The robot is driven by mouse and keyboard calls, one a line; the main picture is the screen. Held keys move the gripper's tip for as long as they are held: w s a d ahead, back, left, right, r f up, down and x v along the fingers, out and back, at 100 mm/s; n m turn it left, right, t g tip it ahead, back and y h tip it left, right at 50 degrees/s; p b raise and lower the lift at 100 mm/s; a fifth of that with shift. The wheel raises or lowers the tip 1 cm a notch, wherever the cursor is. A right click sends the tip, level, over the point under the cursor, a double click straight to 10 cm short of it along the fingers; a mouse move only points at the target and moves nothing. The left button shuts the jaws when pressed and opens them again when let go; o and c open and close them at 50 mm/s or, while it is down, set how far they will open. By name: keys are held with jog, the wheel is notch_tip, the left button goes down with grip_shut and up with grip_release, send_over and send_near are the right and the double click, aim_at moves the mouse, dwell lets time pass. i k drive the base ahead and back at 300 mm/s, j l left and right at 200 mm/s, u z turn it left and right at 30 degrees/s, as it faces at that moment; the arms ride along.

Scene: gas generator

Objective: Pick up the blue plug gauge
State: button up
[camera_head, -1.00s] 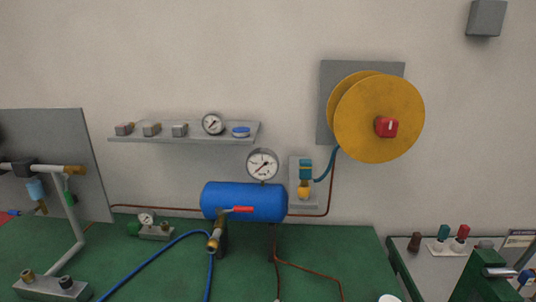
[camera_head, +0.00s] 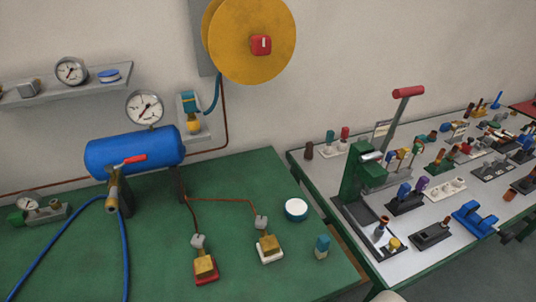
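Several small blue things stand on the grey-topped table at the right, and I cannot tell for sure which is the blue plug gauge. One is a small blue upright piece (camera_head: 403,192) in a dark block, beside a purple one (camera_head: 422,184). My gripper is not in view.
A green press with a red-handled lever (camera_head: 408,92) stands at the grey table's left end. A gap separates the tables.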

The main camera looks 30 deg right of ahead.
aim_at(404, 190)
jog(key=z, duration=1.25)
